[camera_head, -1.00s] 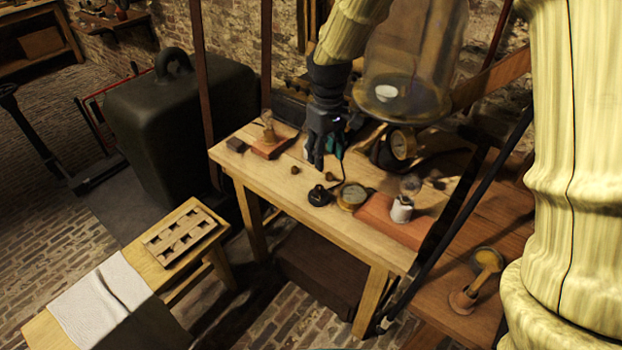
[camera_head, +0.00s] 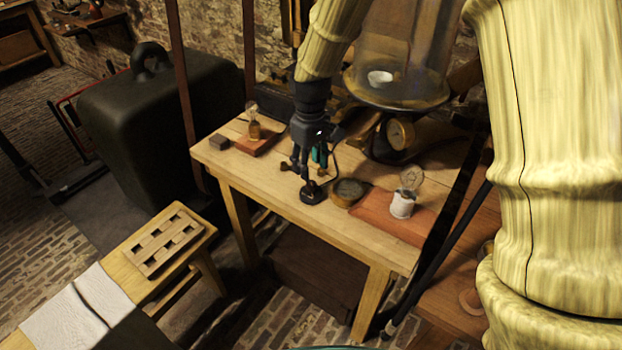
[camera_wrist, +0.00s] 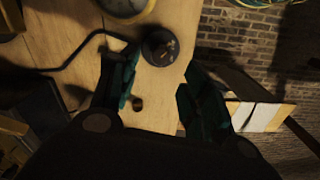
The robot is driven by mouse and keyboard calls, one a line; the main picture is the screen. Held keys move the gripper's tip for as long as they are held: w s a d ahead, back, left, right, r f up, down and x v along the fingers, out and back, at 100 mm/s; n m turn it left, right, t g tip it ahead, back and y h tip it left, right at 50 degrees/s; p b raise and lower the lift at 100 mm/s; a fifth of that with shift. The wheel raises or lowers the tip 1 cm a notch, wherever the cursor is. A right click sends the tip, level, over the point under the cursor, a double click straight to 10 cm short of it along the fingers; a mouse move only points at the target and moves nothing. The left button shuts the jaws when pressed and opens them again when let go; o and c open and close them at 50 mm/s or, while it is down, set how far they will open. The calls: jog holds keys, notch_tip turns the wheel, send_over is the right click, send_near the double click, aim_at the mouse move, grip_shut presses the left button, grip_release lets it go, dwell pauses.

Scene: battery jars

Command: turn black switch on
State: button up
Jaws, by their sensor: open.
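The black switch (camera_head: 312,194) is a small round black piece near the front edge of the wooden table (camera_head: 240,165). In the wrist view the switch (camera_wrist: 160,46) has a round black base with a small brownish knob on top, and it lies ahead of my fingertips, toward the left one. My gripper (camera_head: 303,175) points down just above the switch in the head view. In the wrist view my gripper (camera_wrist: 158,75) has its two dark teal fingers spread apart with nothing between them. I cannot tell whether a finger touches the switch.
A round brass gauge (camera_head: 348,191) sits right of the switch. A bulb on a white holder (camera_head: 402,205) stands on a reddish board farther right. Another bulb (camera_head: 254,123) stands at the back left. A glass bell jar (camera_head: 400,60) rises behind. A dark cable (camera_wrist: 75,55) lies left of the switch.

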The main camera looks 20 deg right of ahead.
aim_at(311, 182)
jog(key=shift+s+f+p, duration=0.1)
jog(key=shift+f+p, duration=0.2)
jog(key=shift+f, duration=2.75)
jog(key=shift+c, duration=0.5)
jog(key=c, duration=0.9)
